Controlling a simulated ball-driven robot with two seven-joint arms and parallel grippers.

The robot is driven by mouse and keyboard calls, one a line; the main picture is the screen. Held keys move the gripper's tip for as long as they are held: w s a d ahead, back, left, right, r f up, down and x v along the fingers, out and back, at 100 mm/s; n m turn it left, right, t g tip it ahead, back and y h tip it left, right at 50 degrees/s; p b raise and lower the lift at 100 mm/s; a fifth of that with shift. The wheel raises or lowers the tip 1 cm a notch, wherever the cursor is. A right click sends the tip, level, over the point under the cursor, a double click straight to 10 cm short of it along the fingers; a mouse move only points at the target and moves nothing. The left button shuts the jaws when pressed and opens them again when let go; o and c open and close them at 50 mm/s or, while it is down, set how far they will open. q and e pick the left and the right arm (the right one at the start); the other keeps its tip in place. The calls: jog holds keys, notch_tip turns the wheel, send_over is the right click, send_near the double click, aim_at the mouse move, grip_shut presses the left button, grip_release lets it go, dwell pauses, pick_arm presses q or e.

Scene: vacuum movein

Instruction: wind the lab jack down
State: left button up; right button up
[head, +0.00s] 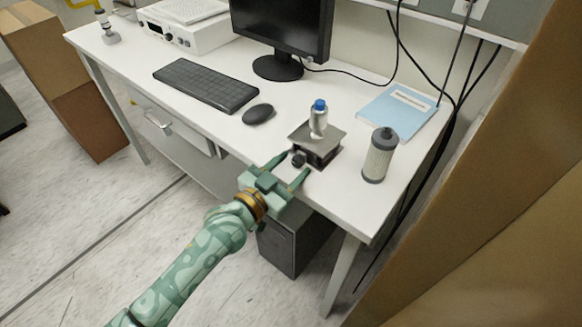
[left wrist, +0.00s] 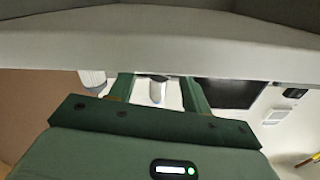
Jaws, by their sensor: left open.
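The lab jack (head: 322,150) stands near the front edge of the desk, its flat grey top plate raised above a dark base. Its dark knob (head: 298,159) faces the front. A small pale bottle (head: 318,122) with a blue cap stands upright on the plate. My left gripper (head: 295,165) is open at the desk's front edge, its green fingertips to either side of the knob in the picture; I cannot tell if they touch it. In the left wrist view, the fingers (left wrist: 157,90) are apart with a pale object, likely the bottle, beyond them; the knob is not clear there. My right gripper is not in view.
A grey cylinder (head: 380,155) stands right of the jack, with a blue booklet (head: 397,110) behind. A mouse (head: 258,114), keyboard (head: 206,84) and monitor (head: 280,30) are to the left. A dark cabinet (head: 295,243) is under the desk (head: 220,128). Cardboard (head: 490,210) fills the right side.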

pick_arm(q)
jog(key=shift+w+d, duration=0.15)
jog(key=shift+w, duration=0.05)
jog(key=c, duration=1)
jog(key=shift+r+n+p, duration=0.3)
jog(key=shift+n+p, duration=0.65)
jog(key=shift+n, duration=0.25)
jog(key=shift+n+p, duration=0.3)
jog(key=shift+n, duration=0.3)
jog(key=shift+f+n, duration=0.2)
jog(key=shift+n, duration=0.8)
